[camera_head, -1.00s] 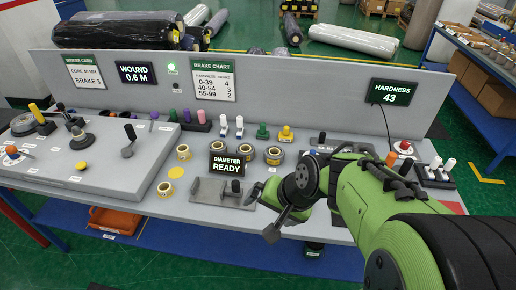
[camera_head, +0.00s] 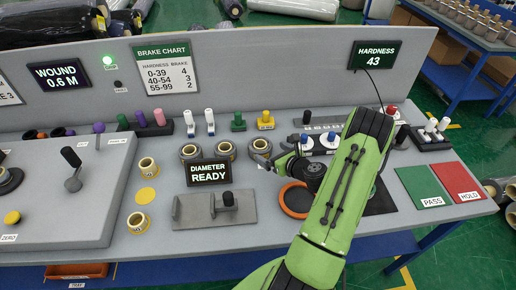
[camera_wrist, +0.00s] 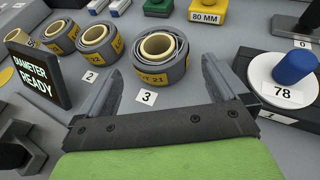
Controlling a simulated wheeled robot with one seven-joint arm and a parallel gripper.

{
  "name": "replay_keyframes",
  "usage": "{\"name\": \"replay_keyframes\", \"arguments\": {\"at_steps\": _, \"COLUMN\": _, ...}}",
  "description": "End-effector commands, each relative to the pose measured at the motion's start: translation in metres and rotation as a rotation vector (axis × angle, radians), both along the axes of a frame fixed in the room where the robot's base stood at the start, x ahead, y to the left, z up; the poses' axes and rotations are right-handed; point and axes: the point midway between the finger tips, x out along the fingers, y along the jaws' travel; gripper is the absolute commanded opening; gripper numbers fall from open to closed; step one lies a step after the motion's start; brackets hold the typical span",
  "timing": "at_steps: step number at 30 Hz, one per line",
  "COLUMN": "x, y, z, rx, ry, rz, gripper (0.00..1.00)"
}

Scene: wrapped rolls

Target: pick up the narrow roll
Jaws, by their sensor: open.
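Three grey wrapped rolls with yellow cores and yellow label bands stand in a row behind the DIAMETER READY display. The left roll (camera_head: 190,152), middle roll (camera_head: 224,150) and right roll (camera_head: 260,146) also show in the wrist view, where the right roll (camera_wrist: 162,62) sits behind the "3" tag and the middle roll (camera_wrist: 98,42) is at its left. I cannot tell for certain which is the narrow one. My gripper (camera_wrist: 163,78) is open and empty. Its fingers point toward the right roll, which lies just ahead, between their tips in the picture. In the head view my arm partly hides the gripper.
The DIAMETER READY display (camera_head: 209,173) stands left of my gripper. A grey gauge fixture (camera_head: 190,210) is in front of it. A dial with a blue knob (camera_wrist: 295,66) marked 78 is close on the right. Green PASS (camera_head: 425,187) and red HOLD (camera_head: 461,181) pads lie right.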

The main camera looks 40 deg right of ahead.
Motion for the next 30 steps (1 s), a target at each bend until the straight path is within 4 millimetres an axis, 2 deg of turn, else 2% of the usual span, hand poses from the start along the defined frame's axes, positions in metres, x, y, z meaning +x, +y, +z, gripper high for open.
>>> {"name": "replay_keyframes", "arguments": {"at_steps": 1, "x": 0.012, "y": 0.000, "z": -0.004, "rx": -0.003, "ry": -0.002, "rz": 0.007, "gripper": 1.00}}
{"name": "replay_keyframes", "arguments": {"at_steps": 3, "x": 0.022, "y": -0.001, "z": -0.010, "rx": -0.003, "ry": 0.000, "rz": 0.005, "gripper": 1.00}}
{"name": "replay_keyframes", "arguments": {"at_steps": 8, "x": 0.039, "y": -0.003, "z": -0.017, "rx": -0.003, "ry": 0.000, "rz": 0.005, "gripper": 1.00}}
{"name": "replay_keyframes", "arguments": {"at_steps": 14, "x": 0.071, "y": -0.005, "z": -0.033, "rx": -0.004, "ry": 0.000, "rz": 0.005, "gripper": 1.00}}
{"name": "replay_keyframes", "arguments": {"at_steps": 22, "x": 0.076, "y": -0.007, "z": -0.035, "rx": -0.002, "ry": 0.001, "rz": 0.002, "gripper": 1.00}}
{"name": "replay_keyframes", "arguments": {"at_steps": 30, "x": 0.076, "y": -0.007, "z": -0.035, "rx": -0.002, "ry": 0.001, "rz": 0.002, "gripper": 0.59}}
